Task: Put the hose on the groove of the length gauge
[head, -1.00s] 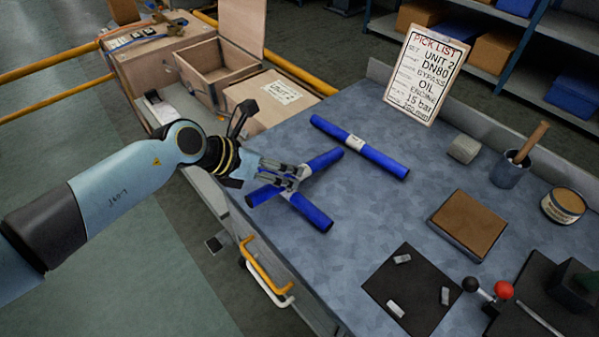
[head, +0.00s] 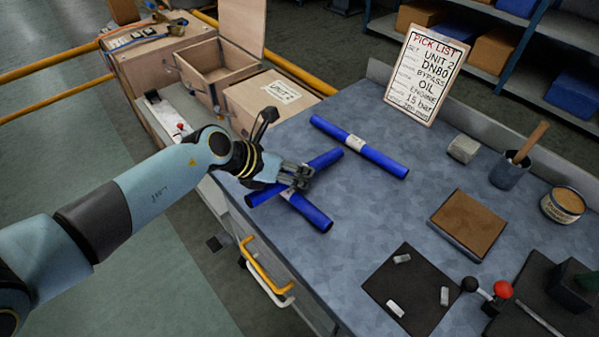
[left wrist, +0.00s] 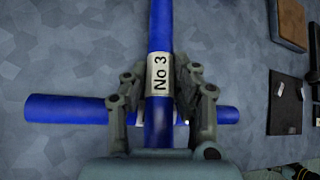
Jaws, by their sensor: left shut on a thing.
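My left gripper (head: 298,180) is over the workbench with its fingers shut on a blue hose. This hose (head: 325,158) carries a white "No 3" label in the left wrist view (left wrist: 160,75), between the fingertips. It crosses a second blue hose (head: 316,214), which runs crosswise below it in the left wrist view (left wrist: 65,109). I cannot tell whether the two touch. A third blue hose (head: 384,162) with a pale label lies apart, farther back. I cannot clearly make out the length gauge or its groove. My right gripper is not in view.
A pick list board (head: 427,75) stands at the back. A brown-topped block (head: 468,222), a dark mat (head: 425,310) with small metal pieces, a cup (head: 508,172) and a tin (head: 563,205) occupy the right side. Wooden boxes (head: 262,107) stand at left.

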